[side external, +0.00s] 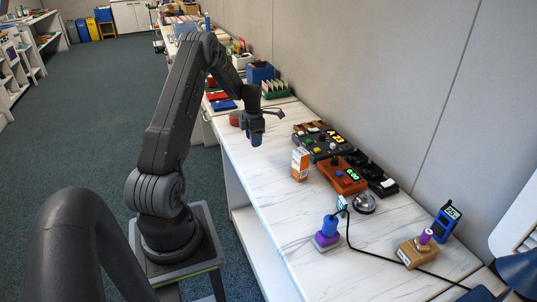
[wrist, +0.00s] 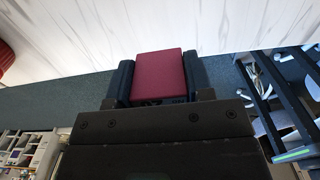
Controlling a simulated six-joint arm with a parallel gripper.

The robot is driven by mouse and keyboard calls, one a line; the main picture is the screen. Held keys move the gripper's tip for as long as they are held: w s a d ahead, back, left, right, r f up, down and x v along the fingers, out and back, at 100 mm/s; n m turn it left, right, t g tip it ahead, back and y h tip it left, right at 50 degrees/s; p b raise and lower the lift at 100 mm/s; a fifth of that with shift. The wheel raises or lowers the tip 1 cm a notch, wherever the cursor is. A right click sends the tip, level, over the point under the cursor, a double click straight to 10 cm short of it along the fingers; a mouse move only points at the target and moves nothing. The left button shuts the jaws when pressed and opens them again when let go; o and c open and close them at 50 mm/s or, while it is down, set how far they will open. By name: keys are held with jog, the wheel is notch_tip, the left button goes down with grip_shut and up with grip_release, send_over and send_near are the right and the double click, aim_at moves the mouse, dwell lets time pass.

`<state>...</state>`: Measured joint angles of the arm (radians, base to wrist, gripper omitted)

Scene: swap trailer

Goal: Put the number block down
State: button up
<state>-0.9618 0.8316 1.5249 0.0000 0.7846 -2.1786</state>
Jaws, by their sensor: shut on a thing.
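My gripper (side external: 256,138) points down above the white marble-look worktop (side external: 225,141), near its front edge, at the far part of the table. In the wrist view the fingers close on both sides of a dark red block (wrist: 158,75), taken as the number block. In the side view I cannot make out the block clearly at the fingers.
A blue-and-purple stacked object (side external: 328,232) stands nearer. The worktop's near-left part (side external: 285,215) is clear.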

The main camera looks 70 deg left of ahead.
send_over(268, 159)
notch_tip(268, 159, down, 3)
jog(key=shift+w+d+f, duration=0.1)
jog(key=shift+d+f, duration=0.05)
jog(key=shift+f, duration=1.95)
jog(key=shift+f, duration=0.15)
jog(key=o, duration=0.9)
